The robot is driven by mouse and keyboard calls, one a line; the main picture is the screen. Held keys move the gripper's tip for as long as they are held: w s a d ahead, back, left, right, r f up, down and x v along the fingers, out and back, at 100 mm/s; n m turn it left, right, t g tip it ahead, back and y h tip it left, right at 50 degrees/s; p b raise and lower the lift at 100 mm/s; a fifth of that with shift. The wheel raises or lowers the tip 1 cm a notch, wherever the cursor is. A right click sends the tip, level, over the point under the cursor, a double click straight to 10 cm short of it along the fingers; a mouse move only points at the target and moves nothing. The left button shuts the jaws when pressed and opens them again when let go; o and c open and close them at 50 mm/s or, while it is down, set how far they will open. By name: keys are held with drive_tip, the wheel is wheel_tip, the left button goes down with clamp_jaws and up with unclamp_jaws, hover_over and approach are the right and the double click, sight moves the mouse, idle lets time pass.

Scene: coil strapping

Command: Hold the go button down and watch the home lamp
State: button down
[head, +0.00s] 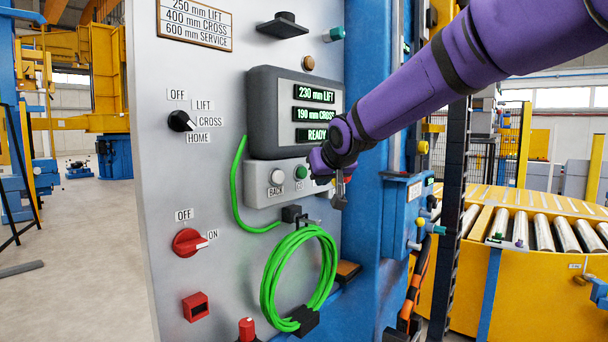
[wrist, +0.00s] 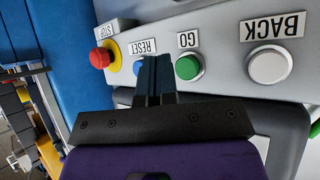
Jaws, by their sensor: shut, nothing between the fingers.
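The green GO button (wrist: 188,67) is in the wrist view, where the labels appear upside down; it also shows in the head view (head: 301,172). My gripper (wrist: 154,62) is shut and empty, its fingertips beside the GO button and in front of the RESET position, hiding most of that button. I cannot tell whether the tips touch anything. In the head view my purple arm reaches the button box from the right. The display (head: 317,114) reads 230 mm LIFT, 190 mm CROSS and READY. An amber dome (head: 308,63) sits above it, looking unlit; I see no HOME label on it.
The BACK button (wrist: 268,67) and the red STOP button (wrist: 101,57) flank GO and RESET. The black selector (head: 181,121) points lower right, near CROSS and HOME. The red switch (head: 188,242) points to ON. A green coiled cable (head: 299,278) hangs below the button box.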

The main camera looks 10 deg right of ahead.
sight(302, 173)
drive_tip(key=shift+w+a, duration=0.5)
drive_tip(key=shift+w, duration=0.25)
drive_tip(key=shift+w+a, duration=0.1)
idle(1.6)
drive_tip(key=shift+w+a, duration=0.15)
drive_tip(key=shift+w, duration=0.05)
